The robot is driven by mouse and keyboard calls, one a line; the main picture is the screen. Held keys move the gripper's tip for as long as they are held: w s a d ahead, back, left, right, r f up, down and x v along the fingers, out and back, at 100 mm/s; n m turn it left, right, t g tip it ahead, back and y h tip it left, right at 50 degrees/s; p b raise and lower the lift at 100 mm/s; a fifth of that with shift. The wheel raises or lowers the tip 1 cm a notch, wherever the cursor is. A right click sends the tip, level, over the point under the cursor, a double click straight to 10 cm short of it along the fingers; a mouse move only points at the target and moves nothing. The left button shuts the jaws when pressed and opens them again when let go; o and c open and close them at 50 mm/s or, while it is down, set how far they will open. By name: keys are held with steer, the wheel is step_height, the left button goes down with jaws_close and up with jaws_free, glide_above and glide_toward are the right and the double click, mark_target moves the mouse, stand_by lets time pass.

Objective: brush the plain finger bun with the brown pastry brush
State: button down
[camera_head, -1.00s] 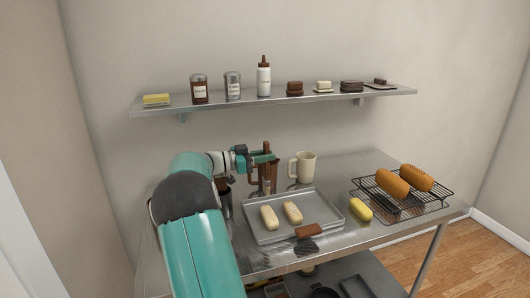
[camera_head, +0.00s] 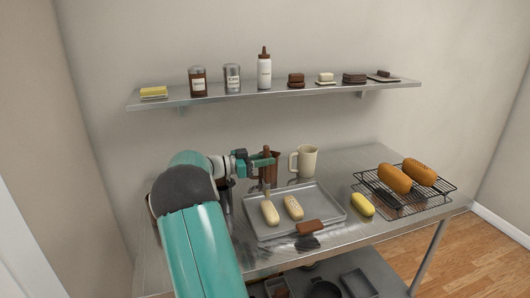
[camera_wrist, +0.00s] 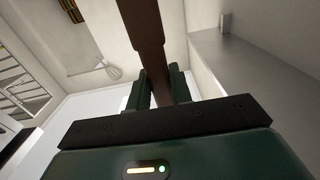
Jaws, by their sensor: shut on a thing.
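My gripper (camera_head: 259,163) is shut on the brown pastry brush (camera_head: 267,153), held upright with its handle top above the jaws. In the wrist view the brown handle (camera_wrist: 147,35) stands between the two dark green fingers. Two pale finger buns lie on a grey metal tray (camera_head: 328,205): the left bun (camera_head: 270,214) and the right bun (camera_head: 293,208). The brush's lower end is at the far end of the left bun; I cannot tell whether it touches. I cannot tell a coating on either bun.
A brown jug (camera_head: 276,168) and a cream mug (camera_head: 308,160) stand behind the tray. A shelf (camera_head: 220,96) hangs above.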

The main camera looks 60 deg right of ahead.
steer(key=shift+f, duration=0.7)
steer(key=shift+s+a+f, duration=0.15)
steer(key=shift+s+a, duration=0.05)
steer(key=shift+s, duration=0.1)
steer(key=s+a, duration=0.4)
steer(key=shift+s+a, duration=0.35)
steer(key=shift+a, duration=0.05)
steer(key=shift+f, duration=0.85)
steer(key=shift+w+d, duration=0.1)
stand_by(0.5)
steer(key=shift+w+d+r, duration=0.1)
steer(key=shift+w+d, duration=1.4)
